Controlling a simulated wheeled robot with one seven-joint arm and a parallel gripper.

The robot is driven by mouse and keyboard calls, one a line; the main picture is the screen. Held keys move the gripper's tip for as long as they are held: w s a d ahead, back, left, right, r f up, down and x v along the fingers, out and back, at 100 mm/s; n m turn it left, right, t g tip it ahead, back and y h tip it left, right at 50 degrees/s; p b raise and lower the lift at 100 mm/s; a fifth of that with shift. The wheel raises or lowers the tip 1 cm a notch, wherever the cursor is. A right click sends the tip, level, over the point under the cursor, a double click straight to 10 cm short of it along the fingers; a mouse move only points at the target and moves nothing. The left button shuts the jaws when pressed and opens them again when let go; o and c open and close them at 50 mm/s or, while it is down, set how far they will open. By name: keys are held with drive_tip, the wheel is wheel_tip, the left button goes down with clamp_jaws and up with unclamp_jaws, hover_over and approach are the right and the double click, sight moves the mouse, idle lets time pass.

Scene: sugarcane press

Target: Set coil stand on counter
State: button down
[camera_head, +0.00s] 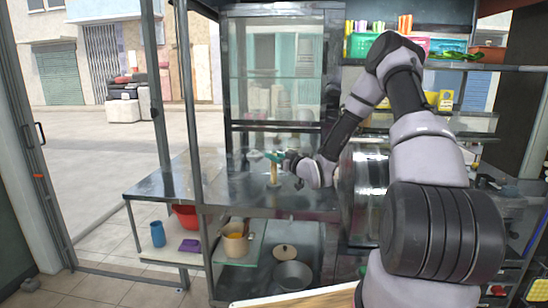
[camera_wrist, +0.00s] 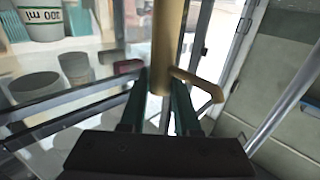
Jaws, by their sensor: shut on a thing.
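The coil stand (camera_head: 274,174) is a thin tan-brown post, upright above the steel counter (camera_head: 235,188). In the wrist view the coil stand (camera_wrist: 168,38) is a brass-coloured post running up from between the fingers, with a short rod angled off to the right. My gripper (camera_head: 273,156) is shut on the post near its top, seen from the side with teal fingers. In the wrist view the two fingers of my gripper (camera_wrist: 160,90) flank the post. The stand's foot is small in the head view, and I cannot tell whether it touches the counter.
A glass cabinet (camera_head: 276,70) stands at the back of the counter. A large steel drum (camera_head: 364,195) is right of the stand. Below are a tan bucket (camera_head: 235,241) and a steel pot (camera_head: 292,275).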

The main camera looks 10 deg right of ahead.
drive_tip(key=shift+f, duration=0.1)
drive_tip(key=c, duration=0.6)
unclamp_jaws()
